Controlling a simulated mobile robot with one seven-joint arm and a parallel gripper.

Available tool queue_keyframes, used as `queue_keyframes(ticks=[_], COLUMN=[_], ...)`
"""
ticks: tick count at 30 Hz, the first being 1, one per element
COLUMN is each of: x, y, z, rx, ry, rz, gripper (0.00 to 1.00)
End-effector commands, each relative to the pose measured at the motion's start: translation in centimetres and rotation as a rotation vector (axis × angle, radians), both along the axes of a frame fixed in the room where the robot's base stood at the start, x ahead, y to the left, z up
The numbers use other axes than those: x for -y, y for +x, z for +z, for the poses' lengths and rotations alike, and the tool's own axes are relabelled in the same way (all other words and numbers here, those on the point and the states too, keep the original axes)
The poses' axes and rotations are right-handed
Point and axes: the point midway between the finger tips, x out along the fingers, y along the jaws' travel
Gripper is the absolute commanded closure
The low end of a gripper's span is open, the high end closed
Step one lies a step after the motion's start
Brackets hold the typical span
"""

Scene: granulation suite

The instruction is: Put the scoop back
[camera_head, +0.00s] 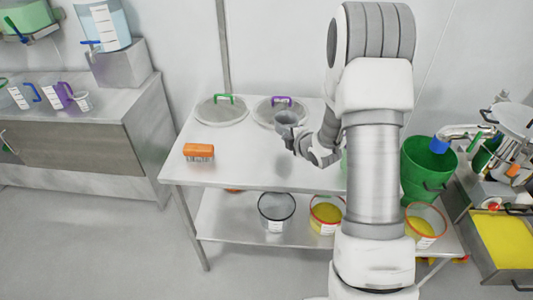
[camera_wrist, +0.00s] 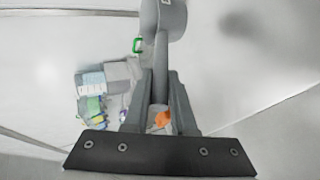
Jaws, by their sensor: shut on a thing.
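A grey scoop (camera_head: 286,120) with a round cup is held in my gripper (camera_head: 300,142) above the back middle of the steel table. In the wrist view my gripper (camera_wrist: 160,98) is shut on the grey scoop (camera_wrist: 165,18), whose cup runs off the top edge. The scoop appears to be off the tabletop. Part of my gripper and the table behind it are hidden by my arm in the head view.
The steel table (camera_head: 235,168) carries an orange brush (camera_head: 198,151), a green-handled lid (camera_head: 221,110) and a purple-handled lid (camera_head: 267,106). Tubs (camera_head: 276,212) stand on its lower shelf. Scoops or cups (camera_head: 58,95) lie on the left bench (camera_head: 105,110). A green bucket (camera_head: 425,170) is right.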

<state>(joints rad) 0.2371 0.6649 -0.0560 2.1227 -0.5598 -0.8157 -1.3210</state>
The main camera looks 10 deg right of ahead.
Motion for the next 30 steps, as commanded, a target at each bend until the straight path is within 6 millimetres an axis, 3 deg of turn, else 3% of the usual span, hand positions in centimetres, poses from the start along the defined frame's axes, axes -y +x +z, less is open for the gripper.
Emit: queue_keyframes(ticks=[3,9,14,23,30], x=[-3.0,-5.8,-6.3,-6.2,-6.3], y=[0.1,0.2,0.2,0.2,0.2], z=[-1.7,-3.4,-4.2,-7.5,-7.7], rx=[-0.002,0.001,0.000,0.000,0.002], ry=[0.002,0.000,0.000,0.000,-0.001], rz=[0.005,0.002,0.000,-0.001,0.000], gripper=[1.00,1.00,1.00,1.00,1.00])
